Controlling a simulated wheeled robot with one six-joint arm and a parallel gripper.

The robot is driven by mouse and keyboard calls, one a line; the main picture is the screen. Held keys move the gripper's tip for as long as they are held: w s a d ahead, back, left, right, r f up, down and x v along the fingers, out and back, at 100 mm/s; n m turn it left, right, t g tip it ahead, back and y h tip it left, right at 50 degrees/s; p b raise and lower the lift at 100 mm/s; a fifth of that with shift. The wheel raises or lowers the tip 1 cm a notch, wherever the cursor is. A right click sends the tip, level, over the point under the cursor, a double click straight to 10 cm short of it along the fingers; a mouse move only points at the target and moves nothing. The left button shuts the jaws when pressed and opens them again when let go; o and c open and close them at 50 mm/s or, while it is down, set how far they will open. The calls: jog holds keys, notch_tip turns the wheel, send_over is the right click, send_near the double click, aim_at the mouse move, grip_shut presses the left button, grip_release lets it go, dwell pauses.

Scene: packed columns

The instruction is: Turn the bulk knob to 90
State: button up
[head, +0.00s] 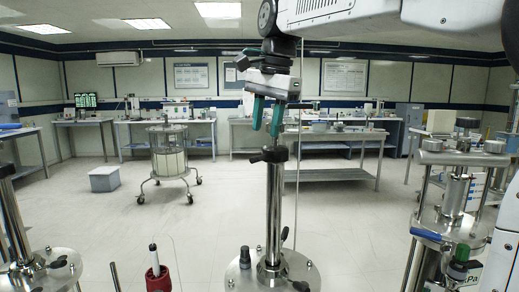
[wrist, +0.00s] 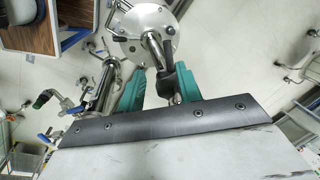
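My gripper (head: 267,131), with two teal fingers, points down above the upright steel column in the middle of the head view. The fingers stand apart, with a gap between them. A black knob or valve fitting (head: 268,155) sits on top of this column, just below the fingertips. In the wrist view my gripper (wrist: 160,82) has its fingers either side of the column's top. The black fitting (wrist: 172,76) shows between them, closer to the right finger. Contact is not visible. No label or angle mark is readable, so I cannot tell which knob is called bulk.
A similar column (head: 17,215) stands at the left edge. A larger steel apparatus (head: 455,195) stands at right. Beyond, a wheeled vessel (head: 170,160) and benches leave open floor.

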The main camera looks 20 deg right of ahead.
aim_at(259, 158)
jog(key=shift+m, duration=0.3)
jog(key=w+f, duration=0.1)
jog(key=f, duration=0.3)
jog(key=w+f, duration=0.1)
jog(key=f, duration=0.1)
jog(key=shift+w+a+f, duration=0.35)
jog(key=shift+f, duration=0.05)
jog(key=shift+c, duration=0.3)
grip_shut()
